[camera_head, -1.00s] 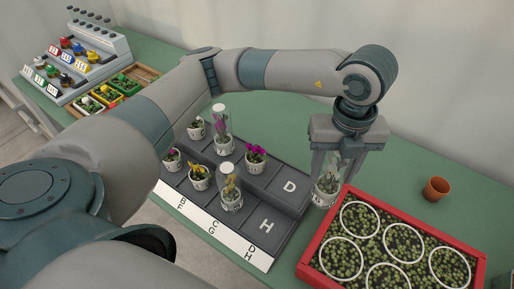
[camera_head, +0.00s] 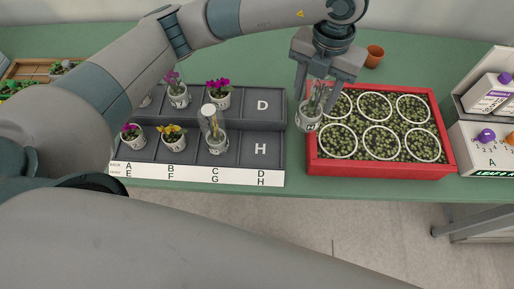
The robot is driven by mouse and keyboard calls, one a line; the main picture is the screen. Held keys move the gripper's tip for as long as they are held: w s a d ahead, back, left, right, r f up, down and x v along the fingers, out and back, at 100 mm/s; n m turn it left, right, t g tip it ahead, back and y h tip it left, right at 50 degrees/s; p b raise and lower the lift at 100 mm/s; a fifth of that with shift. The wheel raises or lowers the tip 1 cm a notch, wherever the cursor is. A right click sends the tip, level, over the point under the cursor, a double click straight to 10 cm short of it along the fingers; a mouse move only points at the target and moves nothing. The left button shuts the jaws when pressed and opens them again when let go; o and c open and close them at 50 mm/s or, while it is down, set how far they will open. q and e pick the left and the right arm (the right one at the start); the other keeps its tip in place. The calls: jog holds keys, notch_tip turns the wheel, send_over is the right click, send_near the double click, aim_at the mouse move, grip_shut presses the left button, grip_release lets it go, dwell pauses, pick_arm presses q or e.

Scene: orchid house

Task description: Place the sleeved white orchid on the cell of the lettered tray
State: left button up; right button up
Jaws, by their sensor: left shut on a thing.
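My left gripper (camera_head: 318,88) points down and is shut on a sleeved orchid in a small white pot (camera_head: 308,122). The pot is marked H and hangs at the gap between the lettered tray and the red tray. The flower's colour is hard to make out behind the fingers. The dark grey lettered tray (camera_head: 182,172) is left of the gripper, with a white letter strip along its front. Its cells D (camera_head: 262,105) and H (camera_head: 260,149) are empty. My right gripper is out of view.
Magenta pots stand in C (camera_head: 219,98) and E (camera_head: 133,138), a yellow one (camera_head: 171,137) in F. My arm hides the back left cells partly. The red tray (camera_head: 385,170) with white rings is at right. A terracotta pot (camera_head: 374,56) stands behind; a lettered device (camera_head: 487,142) is far right.

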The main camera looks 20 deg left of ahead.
pick_arm(q)
jog(key=shift+a+f, duration=0.1)
jog(key=shift+a, duration=0.05)
jog(key=s+a+f+p, duration=0.5)
jog(key=a+f, duration=0.2)
jog(key=a, duration=0.3)
jog(key=shift+s, duration=0.15)
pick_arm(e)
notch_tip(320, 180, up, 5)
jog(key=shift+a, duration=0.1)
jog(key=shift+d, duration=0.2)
pick_arm(q)
notch_tip(320, 180, down, 4)
jog(key=shift+r+p, duration=0.1)
jog(key=shift+p, duration=0.9)
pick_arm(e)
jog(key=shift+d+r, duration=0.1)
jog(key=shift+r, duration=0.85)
